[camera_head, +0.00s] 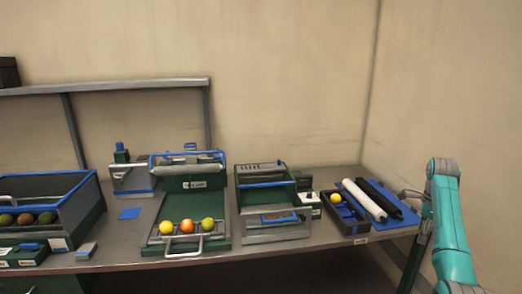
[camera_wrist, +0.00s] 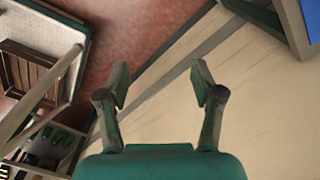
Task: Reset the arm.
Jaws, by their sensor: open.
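My gripper (camera_wrist: 159,85) is open and empty in the wrist view, its two dark green fingers spread apart with only wall and floor-like surfaces behind them. In the head view my teal arm stands raised at the right edge, beside the right end of the workbench (camera_head: 300,238); the gripper itself cannot be made out there. Several round fruits sit on the bench: a yellow one (camera_head: 166,227), an orange one (camera_head: 186,226) and a green one (camera_head: 208,224) rest in a row on the green sorting tray (camera_head: 187,246).
A blue-rimmed bin (camera_head: 80,200) with several fruits stands at the left. A green-and-silver machine (camera_head: 270,205) is right of the tray. A dark box (camera_head: 345,215) holds a yellow ball (camera_head: 336,198), beside white and black rollers (camera_head: 364,200). A wall closes the right side.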

